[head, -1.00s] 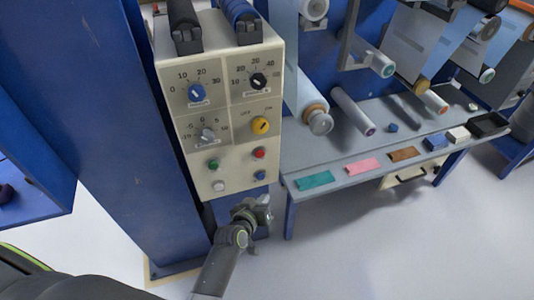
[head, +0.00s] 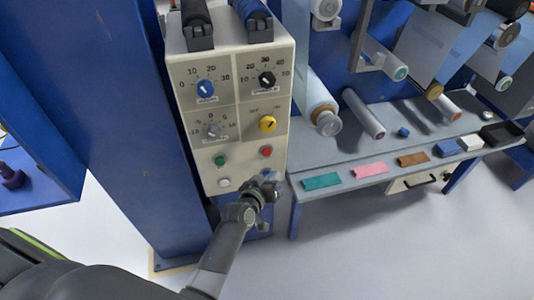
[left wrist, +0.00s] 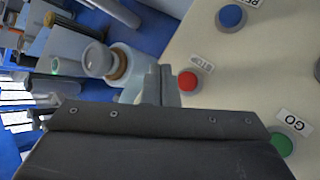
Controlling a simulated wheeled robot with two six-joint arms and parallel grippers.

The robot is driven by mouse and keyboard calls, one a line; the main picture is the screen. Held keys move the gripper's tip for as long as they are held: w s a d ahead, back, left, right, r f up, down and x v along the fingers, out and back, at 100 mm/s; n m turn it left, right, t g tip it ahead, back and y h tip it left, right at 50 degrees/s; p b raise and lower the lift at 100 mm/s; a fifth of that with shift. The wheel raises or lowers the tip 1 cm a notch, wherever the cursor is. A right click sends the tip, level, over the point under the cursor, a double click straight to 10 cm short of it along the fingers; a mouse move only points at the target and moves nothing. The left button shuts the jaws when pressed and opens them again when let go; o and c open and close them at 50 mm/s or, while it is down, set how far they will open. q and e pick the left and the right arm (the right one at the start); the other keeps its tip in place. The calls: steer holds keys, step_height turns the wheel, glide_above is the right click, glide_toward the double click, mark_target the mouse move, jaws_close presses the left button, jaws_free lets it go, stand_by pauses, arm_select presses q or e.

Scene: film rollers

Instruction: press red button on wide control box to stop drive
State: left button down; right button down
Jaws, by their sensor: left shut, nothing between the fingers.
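The cream control box (head: 249,90) is mounted upright on a blue post. Its red button (head: 266,152) is at the lower right of the panel and is not covered. In the left wrist view the red button (left wrist: 188,82) has a STOP label. My left gripper (head: 270,183) is shut and empty, just below the red button in the head view. In the left wrist view its fingertips (left wrist: 160,84) appear beside the red button; I cannot tell whether they touch it. My right gripper is not in view.
A green button (head: 220,160), labelled GO in the left wrist view, and a white button (head: 224,183) are on the panel. A blue button (left wrist: 232,16) shows in the wrist view. A grey bench (head: 340,160) with rollers and colored pads stands to the right.

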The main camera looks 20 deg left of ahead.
mark_target(267, 153)
arm_select(q)
steer(key=w+a, duration=0.2)
steer(key=w, duration=0.1)
steer(key=w+a+b, duration=0.1)
steer(key=w, duration=0.1)
steer(key=shift+a, duration=0.15)
stand_by(0.3)
stand_by(1.3)
steer(key=shift+w, duration=0.1)
steer(key=shift+w+a, duration=0.25)
